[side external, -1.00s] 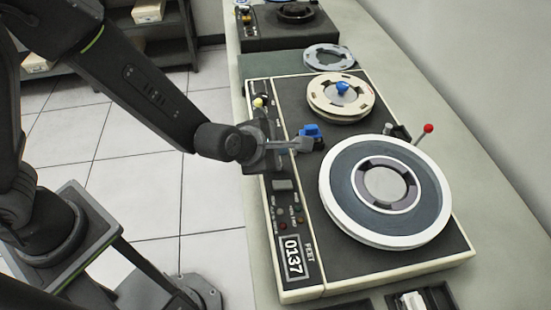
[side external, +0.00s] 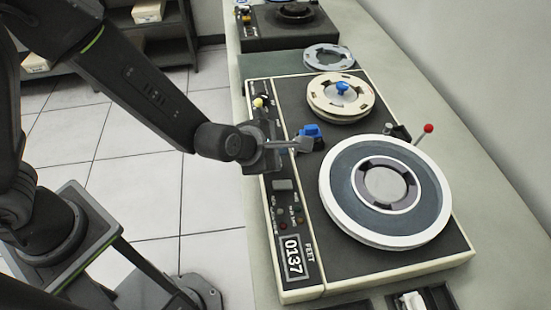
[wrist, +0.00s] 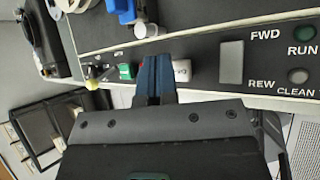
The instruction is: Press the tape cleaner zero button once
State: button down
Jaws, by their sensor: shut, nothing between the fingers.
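The tape cleaner (side external: 400,262) is a dark deck with a cream edge; its counter (side external: 292,257) reads 0137. In the wrist view a white button (wrist: 182,70) with partly visible dark lettering lies on the front control strip. My gripper's fingers partly cover it, so its full label cannot be read. My gripper (side external: 303,144) is shut and empty over the strip; it also shows in the wrist view (wrist: 154,66), just left of the white button. I cannot tell whether it touches the button.
A green button (wrist: 127,71) is left of the fingers and a grey rectangular key (wrist: 231,62) is to the right. A blue block (side external: 311,131) stands beside the fingertips. The large reel (side external: 338,205), cream reel (side external: 322,105) and red-knobbed lever (side external: 428,128) are on the deck.

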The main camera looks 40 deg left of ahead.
jog(key=shift+f, duration=0.15)
jog(key=shift+f, duration=0.3)
jog(key=shift+f, duration=0.85)
dwell(1.0)
jog(key=shift+r, duration=1.3)
jog(key=shift+r, duration=2.5)
